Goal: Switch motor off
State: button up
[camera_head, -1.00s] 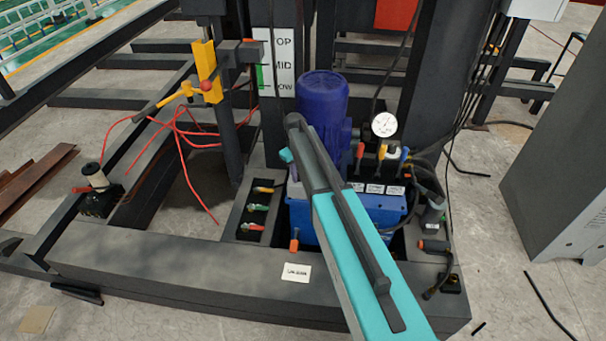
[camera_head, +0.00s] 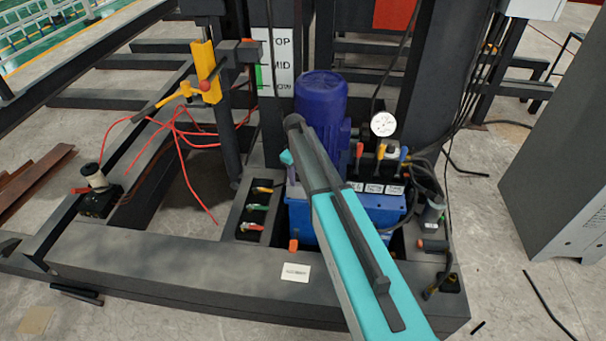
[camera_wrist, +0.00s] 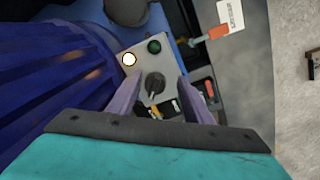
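The blue motor (camera_head: 322,95) stands upright on a blue tank behind my arm; its ribbed side also fills the left of the wrist view (camera_wrist: 45,85). Beside it in the wrist view is a grey control panel (camera_wrist: 134,73). The panel has a black rotary knob (camera_wrist: 153,82), a pale lit button (camera_wrist: 129,59) and a dark green button (camera_wrist: 153,46). My gripper (camera_wrist: 160,79) is open, with its two purple-grey fingers apart on either side of the knob. I cannot tell whether either finger touches it. In the head view the panel is hidden and my arm covers most of the gripper.
A pressure gauge (camera_head: 383,124) and several coloured levers stand right of the motor. A valve block (camera_head: 258,208) with coloured handles is on the left. Dark frame posts and hanging cables surround the unit. A grey cabinet (camera_head: 560,150) stands at right, with open floor before it.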

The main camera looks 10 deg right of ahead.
aim_at(297, 179)
jog(key=shift+w, duration=0.1)
jog(key=shift+r, duration=0.25)
jog(key=shift+w+r, duration=0.1)
jog(key=shift+r, duration=0.5)
notch_tip(297, 179, up, 12)
jog(key=b, duration=0.1)
jog(key=shift+s+a, duration=0.3)
jog(key=shift+s, duration=0.1)
